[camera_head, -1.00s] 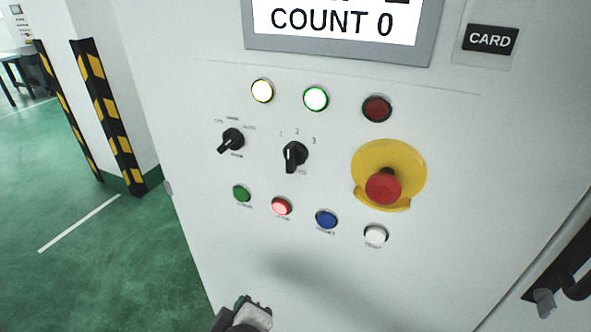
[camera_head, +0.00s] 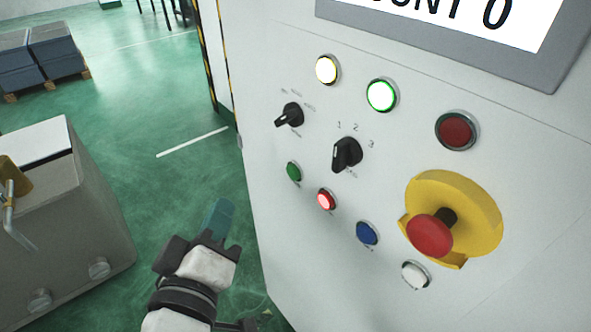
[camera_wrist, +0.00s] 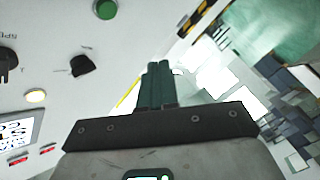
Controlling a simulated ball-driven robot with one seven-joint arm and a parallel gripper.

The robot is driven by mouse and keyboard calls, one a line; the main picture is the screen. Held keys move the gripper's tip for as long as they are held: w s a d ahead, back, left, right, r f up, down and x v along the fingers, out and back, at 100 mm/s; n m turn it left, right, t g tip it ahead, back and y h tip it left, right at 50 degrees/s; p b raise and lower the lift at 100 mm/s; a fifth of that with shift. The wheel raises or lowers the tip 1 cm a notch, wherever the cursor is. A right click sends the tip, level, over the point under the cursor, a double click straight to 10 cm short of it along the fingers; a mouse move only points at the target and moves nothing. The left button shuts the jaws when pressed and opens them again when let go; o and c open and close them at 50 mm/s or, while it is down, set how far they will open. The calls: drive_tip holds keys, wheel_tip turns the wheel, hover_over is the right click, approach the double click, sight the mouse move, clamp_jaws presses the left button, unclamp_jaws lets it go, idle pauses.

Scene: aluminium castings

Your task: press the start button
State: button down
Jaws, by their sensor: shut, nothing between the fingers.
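A green push button (camera_head: 293,171) sits at the left end of the lower button row on the grey control panel (camera_head: 300,235). Its label is too small to read. A green button (camera_wrist: 105,9) also shows at the top edge of the wrist view. My gripper (camera_head: 219,214) is left of the panel and below the green button, apart from it, its fingers pointing up. In the wrist view its green fingers (camera_wrist: 160,70) are together with nothing between them.
A red emergency stop (camera_head: 430,237) protrudes on the right. Black selector knobs (camera_head: 347,154) sit above. A grey machine block (camera_head: 70,230) stands left over green floor.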

sight(294, 172)
drive_tip(key=w+d+p, duration=0.1)
drive_tip(key=w+d, duration=0.4)
drive_tip(key=d, duration=0.2)
drive_tip(key=shift+d, duration=0.15)
drive_tip(key=shift+d, duration=0.15)
idle(2.1)
drive_tip(key=shift+w+d, duration=0.2)
